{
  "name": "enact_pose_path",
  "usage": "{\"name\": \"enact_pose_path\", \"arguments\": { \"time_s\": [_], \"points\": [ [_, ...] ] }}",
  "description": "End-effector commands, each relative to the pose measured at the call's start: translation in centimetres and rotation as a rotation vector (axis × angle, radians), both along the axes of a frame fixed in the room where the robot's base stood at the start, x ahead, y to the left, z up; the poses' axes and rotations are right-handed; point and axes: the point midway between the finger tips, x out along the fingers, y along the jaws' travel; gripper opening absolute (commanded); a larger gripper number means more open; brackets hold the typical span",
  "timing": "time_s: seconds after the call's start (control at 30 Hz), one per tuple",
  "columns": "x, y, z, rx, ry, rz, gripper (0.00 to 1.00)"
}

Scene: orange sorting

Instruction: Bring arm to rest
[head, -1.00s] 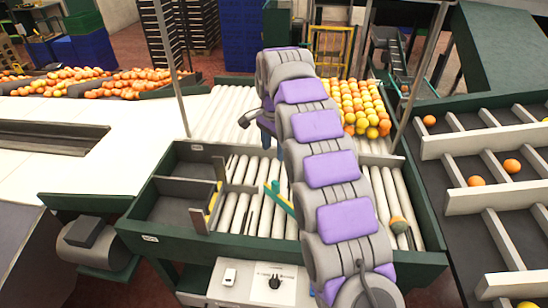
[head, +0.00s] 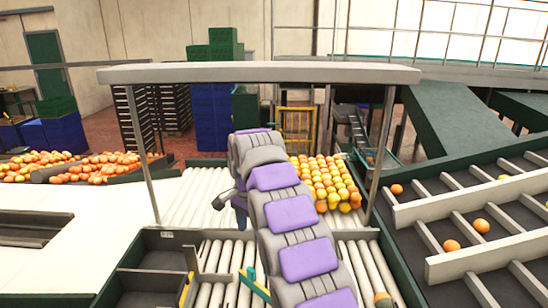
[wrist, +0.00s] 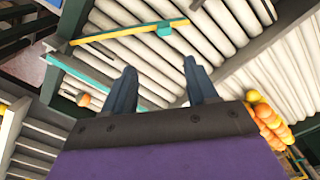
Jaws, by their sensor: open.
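My arm (head: 290,220), grey with purple pads, rises from the bottom of the head view over the roller conveyor. My gripper (wrist: 160,66) shows in the wrist view as two blue fingers, spread apart with nothing between them. Beyond the fingers are white rollers (wrist: 130,12) and a yellow and teal bar (wrist: 130,32). In the head view the gripper is mostly hidden behind the arm's far end.
A roller conveyor (head: 225,258) with dark green sides lies under the arm. Many oranges and yellow fruit (head: 325,183) sit behind it. A grey overhead frame (head: 260,73) spans it. A divided belt (head: 470,262) with several oranges is at right; a white surface (head: 60,212) is at left.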

Motion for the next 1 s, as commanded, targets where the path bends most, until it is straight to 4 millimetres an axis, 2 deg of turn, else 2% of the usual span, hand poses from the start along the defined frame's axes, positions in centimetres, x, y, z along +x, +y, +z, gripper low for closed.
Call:
{"name": "enact_pose_path", "arguments": {
  "time_s": [0.27, 0.47, 0.77, 1.0],
  "points": [
    [-4.6, -6.1, 1.2, -0.007, 0.022, 0.101, 0.57],
    [-9.1, -10.2, 1.1, -0.009, 0.042, 0.183, 0.57],
    [-17.8, -15.6, -0.6, -0.003, 0.079, 0.308, 0.57],
    [-25.8, -19.1, -3.4, 0.011, 0.105, 0.413, 0.57]
  ]
}}
